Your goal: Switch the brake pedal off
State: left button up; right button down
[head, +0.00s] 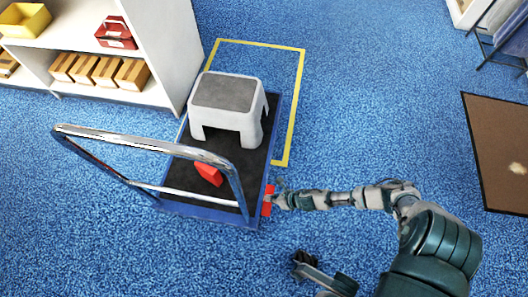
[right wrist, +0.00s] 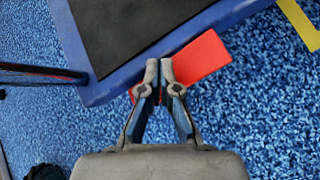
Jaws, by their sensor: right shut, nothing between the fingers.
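The brake pedal is a red flap (head: 267,200) on the right side of the blue-edged platform cart (head: 208,213), near its handle end. In the right wrist view the pedal (right wrist: 204,56) sticks out from the cart's blue edge and looks tilted. My right gripper (head: 277,197) is at the pedal's outer side. In the right wrist view its fingertips (right wrist: 166,64) are together, with nothing between them, and overlap the pedal. They hide part of it; I cannot tell whether they touch it.
A grey-and-white step stool (head: 228,103) and a red object (head: 208,173) are on the cart deck. The chrome handle (head: 150,143) rises at the near end. Yellow floor tape (head: 299,90) surrounds the far part. A white shelf (head: 160,50) stands left; a brown mat (head: 500,140) lies right.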

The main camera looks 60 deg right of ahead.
dwell(0.6)
dwell(0.7)
jog(key=shift+d+f, duration=0.1)
jog(key=shift+f, duration=0.3)
dwell(0.5)
